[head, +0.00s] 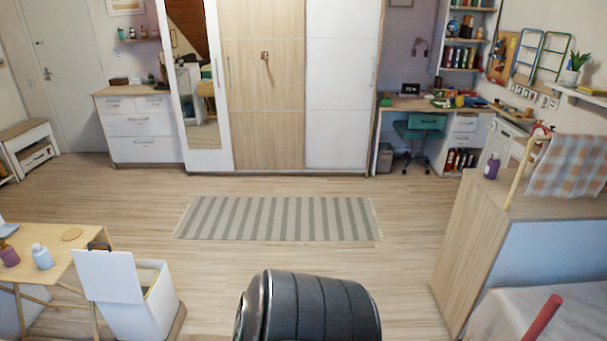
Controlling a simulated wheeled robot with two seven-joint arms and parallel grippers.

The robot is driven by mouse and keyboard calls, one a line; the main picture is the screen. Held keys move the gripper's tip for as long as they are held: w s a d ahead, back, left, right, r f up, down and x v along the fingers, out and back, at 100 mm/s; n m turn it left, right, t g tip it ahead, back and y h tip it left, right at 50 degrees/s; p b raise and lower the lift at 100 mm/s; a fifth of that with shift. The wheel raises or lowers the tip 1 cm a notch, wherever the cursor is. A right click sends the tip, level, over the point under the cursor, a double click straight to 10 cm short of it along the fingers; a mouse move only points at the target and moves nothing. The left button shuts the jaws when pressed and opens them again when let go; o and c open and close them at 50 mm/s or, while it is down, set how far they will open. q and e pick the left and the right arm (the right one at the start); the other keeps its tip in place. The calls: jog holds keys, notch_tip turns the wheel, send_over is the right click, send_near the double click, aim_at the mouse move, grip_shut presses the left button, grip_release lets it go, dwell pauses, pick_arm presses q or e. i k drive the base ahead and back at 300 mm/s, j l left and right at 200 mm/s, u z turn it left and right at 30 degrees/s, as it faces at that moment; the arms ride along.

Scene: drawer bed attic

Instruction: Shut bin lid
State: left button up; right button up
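A white bin (150,308) stands on the floor at the lower left of the head view, beside a wooden table. Its white lid (107,277) is open and raised on the bin's left side, facing me. Part of the bin's rim and inside show to the right of the lid. Neither my left nor my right gripper is in view, so their distance from the lid cannot be seen.
The small wooden table (62,252) with bottles stands left of the bin. A striped rug (280,218) lies mid-floor before the wardrobe (262,90). A wooden panel (475,225) bounds the right. The floor between bin and rug is clear.

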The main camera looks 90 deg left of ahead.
aim_at(109, 276)
jog(key=u, duration=3.65)
